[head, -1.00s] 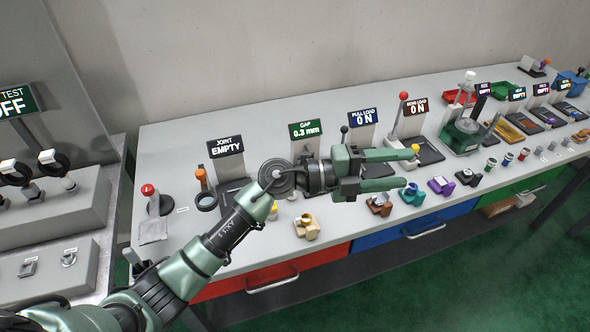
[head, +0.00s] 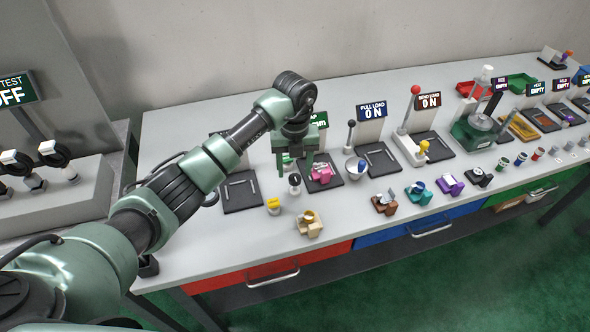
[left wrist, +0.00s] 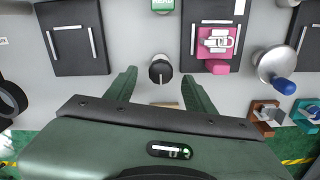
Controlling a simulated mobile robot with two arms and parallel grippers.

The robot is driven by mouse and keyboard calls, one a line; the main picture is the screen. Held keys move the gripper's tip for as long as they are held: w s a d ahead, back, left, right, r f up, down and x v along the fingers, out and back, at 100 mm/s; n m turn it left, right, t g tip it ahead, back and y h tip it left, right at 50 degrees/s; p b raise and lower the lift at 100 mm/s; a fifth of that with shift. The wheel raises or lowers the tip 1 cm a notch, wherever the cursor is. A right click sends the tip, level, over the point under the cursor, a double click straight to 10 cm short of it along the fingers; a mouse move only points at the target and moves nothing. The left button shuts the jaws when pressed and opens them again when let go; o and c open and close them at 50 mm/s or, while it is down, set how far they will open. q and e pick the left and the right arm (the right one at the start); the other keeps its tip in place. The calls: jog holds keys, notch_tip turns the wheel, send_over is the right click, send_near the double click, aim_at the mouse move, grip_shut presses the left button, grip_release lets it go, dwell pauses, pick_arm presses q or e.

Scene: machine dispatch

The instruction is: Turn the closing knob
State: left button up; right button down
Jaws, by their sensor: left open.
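A round black knob on a white base (head: 294,182) stands on the bench in front of the gap station and looks like the closing knob. In the left wrist view the knob (left wrist: 160,70) shows a white mark and lies between and just beyond my fingertips. My left gripper (head: 295,168) points down over it, open and empty. The left wrist view shows both its fingers (left wrist: 160,78) apart. A pink part (head: 321,174) sits on the black gap pad (head: 331,184), right of the knob. The gap sign (head: 320,120) is partly hidden by my wrist. My right gripper is not in view.
A yellow-topped piece (head: 273,205) and a tan block with a brass ring (head: 309,223) stand near the front edge. A bowl-like piece with a blue handle (head: 355,168) stands to the right. An empty black pad (head: 241,192) lies to the left.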

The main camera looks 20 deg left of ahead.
aim_at(295, 176)
pick_arm(q)
jog(key=shift+f, duration=1.4)
grip_shut()
jog(key=m+b, duration=0.2)
jog(key=m, duration=0.1)
jog(key=shift+w+f+b, duration=0.1)
jog(key=shift+f+b, duration=0.05)
jog(key=shift+b, duration=0.2)
jog(key=m+b, duration=1)
jog(key=m, duration=0.1)
jog(key=shift+m+b, duration=0.3)
jog(key=shift+m, duration=0.1)
jog(key=shift+r+m+b, duration=0.25)
jog(key=shift+m+b, duration=0.65)
jog(key=shift+m, duration=0.6)
